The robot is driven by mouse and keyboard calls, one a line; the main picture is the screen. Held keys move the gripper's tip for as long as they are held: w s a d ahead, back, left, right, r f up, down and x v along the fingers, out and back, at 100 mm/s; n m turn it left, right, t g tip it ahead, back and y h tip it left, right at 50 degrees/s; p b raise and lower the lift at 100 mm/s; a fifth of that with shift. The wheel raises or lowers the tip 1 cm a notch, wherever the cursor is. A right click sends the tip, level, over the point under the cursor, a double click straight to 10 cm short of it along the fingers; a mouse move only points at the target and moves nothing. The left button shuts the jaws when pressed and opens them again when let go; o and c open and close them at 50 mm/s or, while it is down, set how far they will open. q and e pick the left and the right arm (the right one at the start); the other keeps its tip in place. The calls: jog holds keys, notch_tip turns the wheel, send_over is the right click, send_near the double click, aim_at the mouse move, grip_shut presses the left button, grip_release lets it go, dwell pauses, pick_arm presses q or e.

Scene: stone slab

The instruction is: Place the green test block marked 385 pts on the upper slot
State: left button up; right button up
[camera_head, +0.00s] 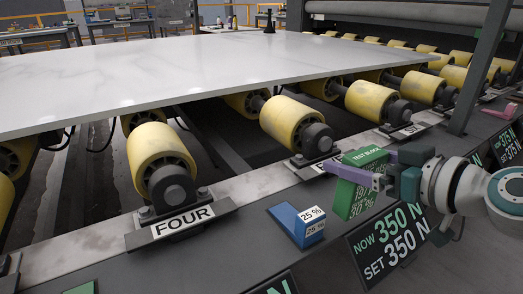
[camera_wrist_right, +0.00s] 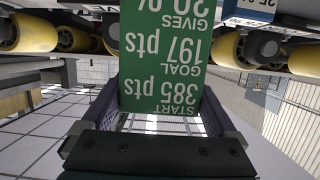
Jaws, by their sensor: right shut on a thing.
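The green test block (camera_head: 345,200) stands out at the right of the head view, held above the dark sloped console. In the right wrist view the green block (camera_wrist_right: 160,55) fills the top middle, with upside-down text reading START 385 pts, GOAL 197 pts. My right gripper (camera_head: 362,172), with purple fingers, is shut on the block; its fingers also flank the block in the wrist view (camera_wrist_right: 155,110). My left gripper is not in view. I cannot make out which place is the upper slot; the block and gripper cover part of the console.
A blue block (camera_head: 288,222) marked 25 % sits on the console left of the green block. A display (camera_head: 390,242) reads NOW 350 N, SET 350 N. Yellow rollers (camera_head: 160,155) and a white stone slab (camera_head: 170,75) lie behind. A dark post (camera_head: 480,70) rises at the right.

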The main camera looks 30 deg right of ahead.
jog(key=shift+f+b, duration=1.45)
jog(key=shift+f, duration=0.55)
jog(key=shift+f, duration=0.15)
jog(key=o, duration=1.5)
jog(key=shift+f, duration=0.1)
jog(key=shift+o, duration=0.3)
